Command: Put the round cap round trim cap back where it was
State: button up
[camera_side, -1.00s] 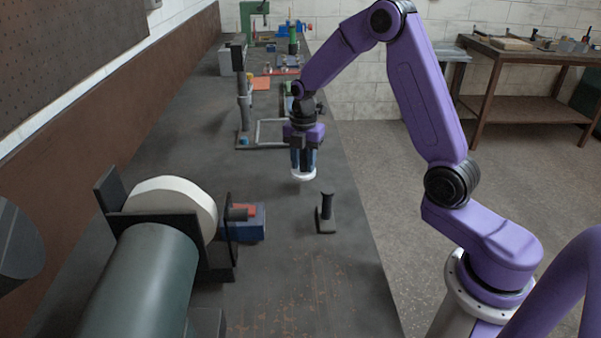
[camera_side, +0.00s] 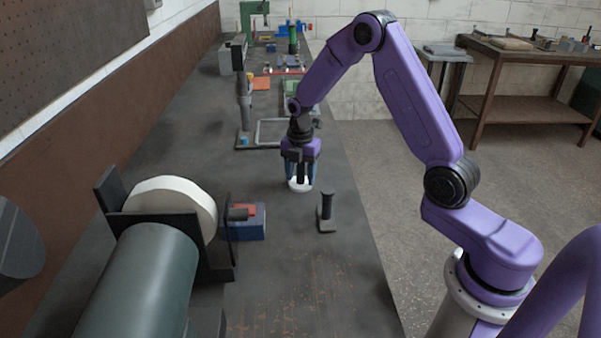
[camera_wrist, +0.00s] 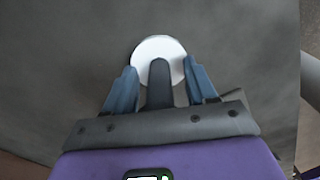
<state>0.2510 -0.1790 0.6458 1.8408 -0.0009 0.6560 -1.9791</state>
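The round trim cap is a white disc (camera_side: 299,186) low over the grey bench, left of and behind a small dark post. It seems to rest on the bench, but I cannot be sure of contact. In the wrist view the cap (camera_wrist: 146,52) lies at the fingertips. My gripper (camera_side: 301,178) points down over it, its blue fingers spread at either side. In the wrist view the fingers (camera_wrist: 159,72) stand apart, tips near the cap's rim. A dark bar between them hides part of the cap; I cannot tell whose part it is.
The small dark post (camera_side: 327,210) on a base stands close to the right. A blue and red block (camera_side: 249,222) sits to the left, beside a large green cylinder machine (camera_side: 145,280) with a white wheel. A grey frame (camera_side: 262,132) and stand lie behind.

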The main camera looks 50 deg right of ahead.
jog(key=shift+r, duration=0.1)
notch_tip(320, 180, up, 12)
jog(key=shift+r, duration=0.1)
dwell(0.6)
jog(key=s+a+r+m, duration=0.2)
jog(key=s+a+m, duration=0.3)
jog(key=s+a, duration=0.95)
jog(key=s+d+m, duration=0.1)
jog(key=s+m, duration=0.1)
jog(key=s, duration=0.8)
jog(key=s+d+f+m, duration=0.1)
jog(key=s+d+m, duration=0.1)
jog(key=s, duration=0.8)
jog(key=shift+f, duration=0.25)
